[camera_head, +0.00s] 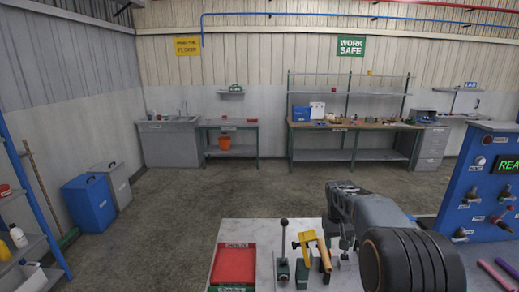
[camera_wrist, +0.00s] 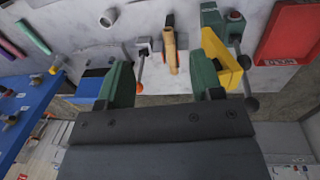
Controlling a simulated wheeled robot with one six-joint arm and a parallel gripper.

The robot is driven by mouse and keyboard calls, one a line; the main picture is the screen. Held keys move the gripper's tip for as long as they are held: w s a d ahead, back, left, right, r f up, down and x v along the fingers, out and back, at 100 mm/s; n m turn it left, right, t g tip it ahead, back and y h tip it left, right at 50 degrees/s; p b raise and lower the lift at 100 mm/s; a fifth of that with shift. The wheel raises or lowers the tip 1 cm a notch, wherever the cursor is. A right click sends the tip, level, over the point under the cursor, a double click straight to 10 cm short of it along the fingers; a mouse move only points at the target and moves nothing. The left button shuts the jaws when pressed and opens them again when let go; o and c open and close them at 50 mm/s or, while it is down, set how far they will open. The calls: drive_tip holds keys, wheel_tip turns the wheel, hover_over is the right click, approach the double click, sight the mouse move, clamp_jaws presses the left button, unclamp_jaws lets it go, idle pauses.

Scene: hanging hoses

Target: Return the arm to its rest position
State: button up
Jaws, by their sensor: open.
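My arm (camera_head: 395,245) reaches over the right part of the pale worktop in the head view, folded close to my body. My gripper (camera_wrist: 162,84) shows in the wrist view with its two green fingers spread apart and nothing between them. A tan-handled tool (camera_wrist: 170,50) and a yellow piece (camera_wrist: 226,66) lie beyond the fingers in the wrist view. In the head view the yellow piece (camera_head: 303,240) and the tan handle (camera_head: 323,254) stand just left of my arm. I cannot tell how far the fingers are from them.
A red tray (camera_head: 234,266) and a black-knobbed lever (camera_head: 283,245) are on the worktop (camera_head: 262,230). A blue panel (camera_head: 486,180) with fittings stands close on the right. Coloured rods (camera_head: 497,274) lie below it. The floor beyond the worktop is clear, with benches along the far wall.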

drive_tip(key=s+a+f+t+b, duration=0.1)
drive_tip(key=s+a+b, duration=0.1)
drive_tip(key=s, duration=0.6)
drive_tip(key=s+a+f+t+y+b, duration=0.1)
drive_tip(key=s+a+f+t+b, duration=0.1)
drive_tip(key=s, duration=0.6)
drive_tip(key=s+a+f+t+b, duration=0.1)
drive_tip(key=s+a+f+b, duration=0.1)
drive_tip(key=s+a+b, duration=0.2)
drive_tip(key=shift+s+a+f+b, duration=0.2)
drive_tip(key=shift+s+b, duration=0.75)
drive_tip(key=shift+s, duration=1.25)
